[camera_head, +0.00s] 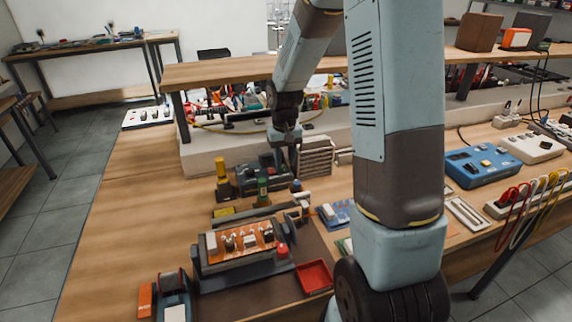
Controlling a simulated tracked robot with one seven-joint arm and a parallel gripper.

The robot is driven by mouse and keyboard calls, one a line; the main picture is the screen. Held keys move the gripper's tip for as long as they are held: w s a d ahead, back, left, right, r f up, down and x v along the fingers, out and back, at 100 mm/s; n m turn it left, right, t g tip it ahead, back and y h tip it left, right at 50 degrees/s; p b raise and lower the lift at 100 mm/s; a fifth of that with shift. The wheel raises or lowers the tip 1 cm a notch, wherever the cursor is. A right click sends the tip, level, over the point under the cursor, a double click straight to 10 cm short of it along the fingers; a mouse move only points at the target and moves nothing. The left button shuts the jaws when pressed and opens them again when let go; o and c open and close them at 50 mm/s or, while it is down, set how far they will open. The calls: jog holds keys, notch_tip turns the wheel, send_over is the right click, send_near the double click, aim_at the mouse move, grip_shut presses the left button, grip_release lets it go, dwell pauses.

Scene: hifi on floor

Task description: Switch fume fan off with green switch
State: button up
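A small upright green-bodied part (262,187), which may be the green switch, stands among dark devices at the middle of the bench. Its switch position is too small to read. A grey slatted box (316,156) stands right of it and may be the fume fan; I cannot tell whether it runs. My gripper (283,160) points down just above and right of the green part, close to the slatted box. Its fingers are small and dark against the devices, so I cannot see whether they are open or shut. My arm hides part of the bench on the right.
A yellow-topped post (222,180) stands left of the green part. In front are an orange circuit board (240,241) in a holder and a red tray (314,277). A wooden shelf (225,74) spans behind. The bench's left side (130,210) is clear.

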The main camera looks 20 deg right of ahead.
aim_at(283, 168)
jog(key=shift+f, duration=1.25)
grip_shut()
